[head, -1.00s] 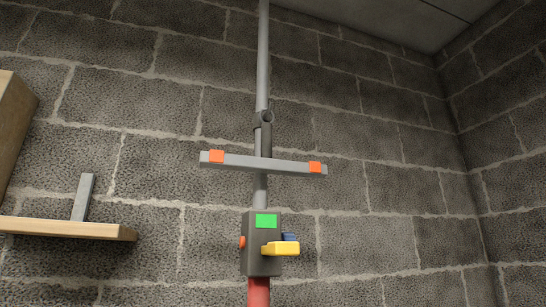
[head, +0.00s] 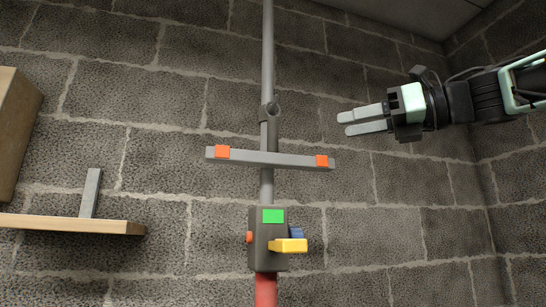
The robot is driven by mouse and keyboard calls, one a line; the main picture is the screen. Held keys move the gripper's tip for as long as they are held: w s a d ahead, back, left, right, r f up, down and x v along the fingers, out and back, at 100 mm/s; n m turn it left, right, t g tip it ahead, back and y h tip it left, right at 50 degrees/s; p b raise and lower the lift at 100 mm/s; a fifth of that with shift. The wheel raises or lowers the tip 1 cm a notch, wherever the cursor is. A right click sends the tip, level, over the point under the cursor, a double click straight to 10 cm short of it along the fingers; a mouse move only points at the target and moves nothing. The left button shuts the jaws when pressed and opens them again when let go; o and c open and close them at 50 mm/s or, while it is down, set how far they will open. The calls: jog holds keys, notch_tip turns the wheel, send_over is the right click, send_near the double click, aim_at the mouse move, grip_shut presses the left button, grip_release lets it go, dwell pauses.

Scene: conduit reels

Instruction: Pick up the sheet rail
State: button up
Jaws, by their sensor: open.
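The sheet rail appears to be the grey horizontal bar (head: 270,159) with an orange patch near each end. It crosses a vertical grey pole in the middle of the head view and tilts slightly down to the right. My gripper (head: 344,124) is at the upper right, with its two pale fingers pointing left. It is open, with nothing between the fingers. In the picture it is above and to the right of the bar's right end, apart from it. I cannot tell the depth between them.
A dark box (head: 268,238) with a green patch, a yellow part and an orange knob sits below the bar. A dark clamp (head: 270,109) is on the grey pole (head: 268,60) above it. A wooden shelf (head: 70,225) at left carries a grey upright piece (head: 90,193).

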jog(key=p, duration=0.5)
send_near(273, 140)
jog(key=w+d+x, duration=0.1)
jog(key=x, duration=0.4)
jog(key=p+x, duration=0.2)
jog(key=x, duration=0.3)
jog(key=shift+s+a+r+p, duration=0.1)
jog(key=shift+a+r+p, duration=0.1)
jog(key=shift+r+p, duration=0.2)
jog(key=shift+w+a+f, duration=0.15)
jog(key=shift+w+a, duration=0.1)
jog(key=shift+a, duration=0.1)
grip_shut()
